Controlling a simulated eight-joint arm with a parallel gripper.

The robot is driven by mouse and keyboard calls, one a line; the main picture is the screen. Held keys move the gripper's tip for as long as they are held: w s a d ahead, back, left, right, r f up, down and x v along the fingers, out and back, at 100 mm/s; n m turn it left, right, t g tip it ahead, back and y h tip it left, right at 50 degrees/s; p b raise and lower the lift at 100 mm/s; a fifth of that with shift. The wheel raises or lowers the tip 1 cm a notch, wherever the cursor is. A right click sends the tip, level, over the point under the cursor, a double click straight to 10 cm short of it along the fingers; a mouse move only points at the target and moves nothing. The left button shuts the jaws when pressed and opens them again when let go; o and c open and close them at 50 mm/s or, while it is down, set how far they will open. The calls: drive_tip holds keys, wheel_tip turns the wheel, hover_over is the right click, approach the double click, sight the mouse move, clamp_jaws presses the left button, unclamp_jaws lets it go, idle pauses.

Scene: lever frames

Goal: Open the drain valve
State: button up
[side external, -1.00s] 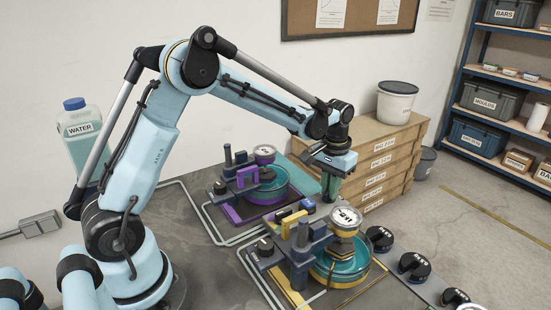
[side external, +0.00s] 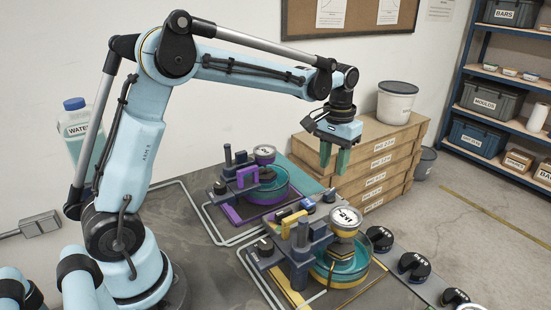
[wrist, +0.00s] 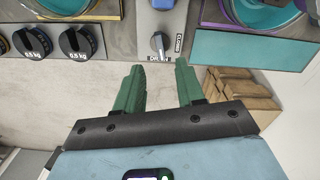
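The drain valve is a small grey knob (wrist: 158,43) on a pale plate in the wrist view, with a partly readable "DR..." label below it and a "CLOSED" mark at its right. Its pointer lies roughly up and down in the picture. In the side external view a small blue-grey knob (side external: 329,195) between the two presses looks like the same valve. My gripper (side external: 334,170) is above and behind it, with green fingers apart and nothing between them. In the wrist view my gripper (wrist: 160,66) has its fingertips just below the knob, not around it.
A purple press (side external: 240,190) and a yellow press (side external: 300,245) with teal vessels flank the valve. Black weights (side external: 413,265) sit along the table edge.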

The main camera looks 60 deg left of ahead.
drive_tip(key=shift+r, duration=2.3)
drive_tip(key=s+d+f+m+t, duration=0.1)
drive_tip(key=s+t, duration=0.2)
drive_tip(key=s, duration=0.5)
drive_tip(key=s+d+f+m+t, duration=0.1)
drive_tip(key=s+t, duration=0.3)
drive_tip(key=s, duration=0.5)
drive_tip(key=shift+d+f+m, duration=0.4)
drive_tip(key=shift+d, duration=0.35)
